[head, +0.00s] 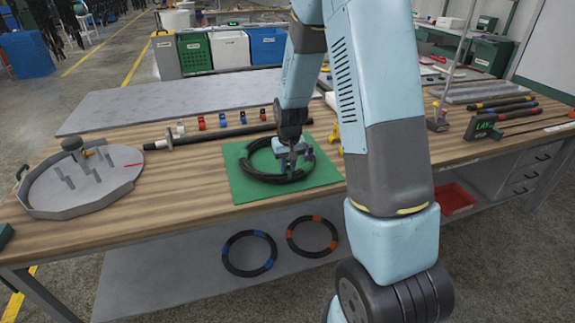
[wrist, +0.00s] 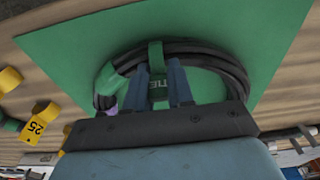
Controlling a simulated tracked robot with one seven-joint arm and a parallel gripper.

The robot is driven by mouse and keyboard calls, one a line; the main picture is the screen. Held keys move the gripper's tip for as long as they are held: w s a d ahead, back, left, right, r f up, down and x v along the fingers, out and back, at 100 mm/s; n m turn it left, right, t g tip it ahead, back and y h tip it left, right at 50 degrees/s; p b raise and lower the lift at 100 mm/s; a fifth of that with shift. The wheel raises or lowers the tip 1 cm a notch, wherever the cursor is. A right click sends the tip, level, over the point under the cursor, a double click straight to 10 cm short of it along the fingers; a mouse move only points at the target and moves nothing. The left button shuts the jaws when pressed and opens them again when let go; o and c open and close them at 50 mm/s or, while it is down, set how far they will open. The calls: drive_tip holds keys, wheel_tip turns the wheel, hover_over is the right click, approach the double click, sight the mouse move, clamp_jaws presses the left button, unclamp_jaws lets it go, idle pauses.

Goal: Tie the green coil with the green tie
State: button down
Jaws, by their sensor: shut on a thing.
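A coil of black hose (head: 254,168) lies on the green mat (head: 240,192) on the bench. In the wrist view the coil (wrist: 220,55) shows several strands side by side, with a green sleeve or end piece (wrist: 107,82) at its left. The green tie (wrist: 156,54) is a short green band lying across the strands at the coil's far side. My gripper (wrist: 159,68) is shut on the green tie, low over the coil; it also shows in the head view (head: 291,164). Whether the band closes around the underside of the strands is hidden.
Several small coloured pieces (head: 222,120) stand in a row behind the mat, near a long black hose (head: 215,136). A grey round tray with posts (head: 45,198) is at the left. Yellow pieces (wrist: 40,122) lie beside the mat. Two banded coils (head: 249,253) are below the bench top.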

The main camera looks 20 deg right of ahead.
drive_tip(key=shift+s+f, duration=0.65)
drive_tip(key=shift+f, duration=0.2)
idle(0.8)
drive_tip(key=shift+s+f, duration=0.1)
drive_tip(key=shift+f, duration=0.3)
idle(1.0)
drive_tip(key=c, duration=1)
unclamp_jaws()
drive_tip(key=shift+r, duration=0.1)
drive_tip(key=shift+w+r, duration=0.55)
drive_tip(key=shift+r, duration=0.05)
drive_tip(key=shift+o, duration=0.5)
drive_tip(key=shift+w+r, duration=0.2)
drive_tip(key=shift+r, duration=0.3)
drive_tip(key=shift+w+r, duration=0.2)
drive_tip(key=shift+r, duration=0.3)
drive_tip(key=s+r, duration=0.3)
drive_tip(key=r, duration=1)
drive_tip(key=s+r+t, duration=0.2)
drive_tip(key=s+r, duration=0.6)
drive_tip(key=s, duration=0.5)
drive_tip(key=s+r+t, duration=0.2)
drive_tip(key=s+r, duration=0.6)
drive_tip(key=s, duration=0.4)
drive_tip(key=shift+s+r, duration=0.25)
drive_tip(key=shift+s, duration=0.15)
